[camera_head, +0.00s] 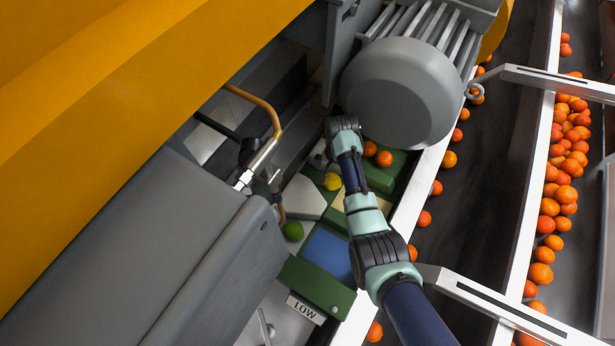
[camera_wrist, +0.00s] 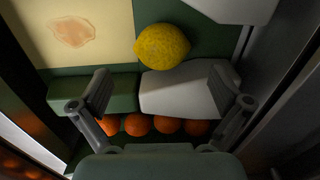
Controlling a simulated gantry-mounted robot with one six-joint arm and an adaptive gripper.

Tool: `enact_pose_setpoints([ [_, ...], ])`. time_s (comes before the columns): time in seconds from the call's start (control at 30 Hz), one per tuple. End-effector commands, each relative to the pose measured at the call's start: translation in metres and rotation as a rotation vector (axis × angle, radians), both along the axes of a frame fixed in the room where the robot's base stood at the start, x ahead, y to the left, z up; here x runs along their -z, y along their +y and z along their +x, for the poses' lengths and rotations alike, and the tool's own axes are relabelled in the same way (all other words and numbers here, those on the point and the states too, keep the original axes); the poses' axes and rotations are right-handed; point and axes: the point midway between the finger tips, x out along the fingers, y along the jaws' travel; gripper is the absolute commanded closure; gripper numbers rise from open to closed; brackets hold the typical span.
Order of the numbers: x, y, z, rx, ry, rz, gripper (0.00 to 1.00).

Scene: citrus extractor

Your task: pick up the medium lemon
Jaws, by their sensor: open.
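A yellow lemon (camera_wrist: 162,46) lies on a green surface in the upper middle of the wrist view. It also shows in the head view (camera_head: 332,182), just left of my arm. My gripper (camera_wrist: 165,90) is open, its two fingers spread apart and empty. In the wrist view the lemon lies beyond the fingertips, above the gap between them. In the head view my gripper's fingers are hidden behind my own wrist.
Several oranges (camera_wrist: 136,125) lie in a row below the fingers. A pale grey block (camera_wrist: 180,88) and a green block (camera_wrist: 120,95) lie between the fingers and the lemon. A grey motor housing (camera_head: 402,92) stands close to my wrist. A green lime (camera_head: 293,230) lies nearby.

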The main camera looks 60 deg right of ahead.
Motion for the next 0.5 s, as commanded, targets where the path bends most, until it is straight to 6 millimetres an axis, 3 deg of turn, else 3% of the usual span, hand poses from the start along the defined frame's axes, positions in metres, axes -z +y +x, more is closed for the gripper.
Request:
enact_pose_setpoints([
  [0.2,0.028,0.001,0.001,-0.004,0.000,0.000,0.00],
  [0.37,0.032,0.001,0.002,-0.006,-0.002,-0.002,0.00],
  [0.5,0.057,0.000,0.004,-0.007,-0.001,-0.001,0.00],
])
